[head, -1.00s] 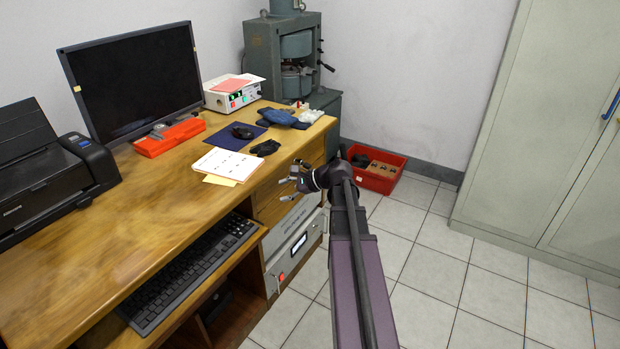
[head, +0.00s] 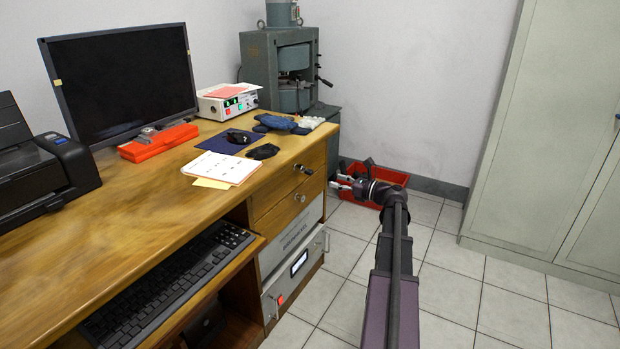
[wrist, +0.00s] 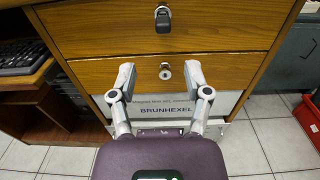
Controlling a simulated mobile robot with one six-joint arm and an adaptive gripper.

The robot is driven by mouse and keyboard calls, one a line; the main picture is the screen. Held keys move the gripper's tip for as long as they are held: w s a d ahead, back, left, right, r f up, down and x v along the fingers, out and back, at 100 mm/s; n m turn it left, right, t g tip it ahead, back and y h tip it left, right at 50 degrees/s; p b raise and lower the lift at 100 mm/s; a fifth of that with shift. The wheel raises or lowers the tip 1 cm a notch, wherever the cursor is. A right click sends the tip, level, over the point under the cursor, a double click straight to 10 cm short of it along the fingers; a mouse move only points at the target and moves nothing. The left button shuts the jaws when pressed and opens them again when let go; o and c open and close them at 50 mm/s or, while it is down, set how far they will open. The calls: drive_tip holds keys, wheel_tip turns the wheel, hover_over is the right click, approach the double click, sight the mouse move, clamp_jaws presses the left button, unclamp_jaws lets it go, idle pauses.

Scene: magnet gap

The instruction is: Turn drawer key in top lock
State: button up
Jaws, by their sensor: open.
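The wooden desk has two stacked drawers. The top drawer (head: 285,182) carries the top lock with a dark-headed drawer key (head: 303,169) sticking out; the key also shows in the wrist view (wrist: 162,16) at the top edge, hanging downward. The lower drawer has a round silver lock (wrist: 165,71) with no dark key head on it. My gripper (head: 342,182) is to the right of the drawer fronts, apart from them. In the wrist view my gripper (wrist: 160,74) is open and empty, its fingertips spread either side of the lower lock in the picture, below the key.
A grey instrument (head: 295,262) sits under the drawers, with a handle sticking out. A red crate (head: 408,178) stands on the floor behind my gripper. A keyboard tray (wrist: 25,72) is at the left. The tiled floor to the right is clear.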

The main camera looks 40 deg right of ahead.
sight(312, 173)
drive_tip(key=shift+d, duration=0.15)
drive_tip(key=shift+x, duration=4.9)
